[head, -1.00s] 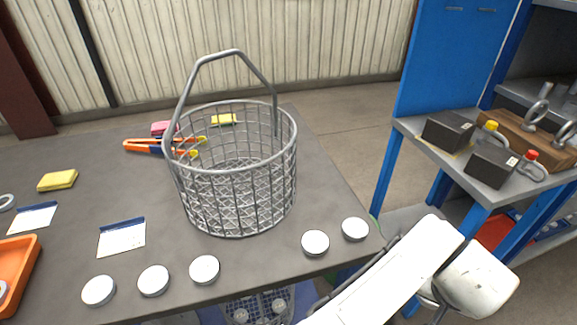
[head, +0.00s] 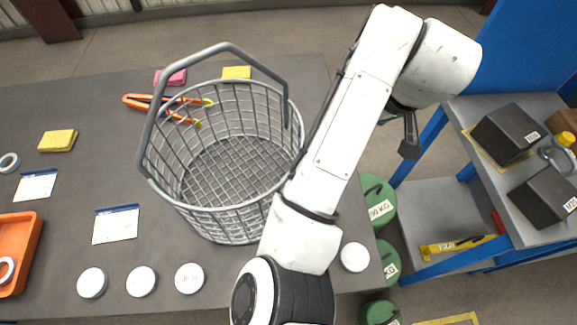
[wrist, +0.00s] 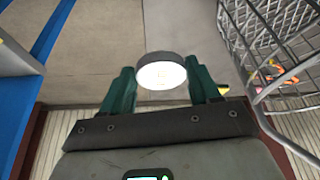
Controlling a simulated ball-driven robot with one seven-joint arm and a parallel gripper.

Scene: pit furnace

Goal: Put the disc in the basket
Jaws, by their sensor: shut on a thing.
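My gripper (wrist: 160,80) is shut on a pale round disc (wrist: 161,71), held between its two green fingers in the wrist view. In the head view a dark part of my gripper (head: 410,137) shows right of the basket, past the table's right edge; the held disc cannot be made out there. The grey wire basket (head: 172,195) stands upright on the table with its handle up, and its visible floor is empty. It also shows at the right of the wrist view (wrist: 270,35), apart from the disc.
Several white discs, one of them (head: 355,257) right of my arm, lie along the front of the dark table (head: 70,225). Orange pliers (head: 140,102) lie behind the basket. An orange tray (head: 20,250) is at left. A blue shelf (head: 545,225) with dark boxes stands at right.

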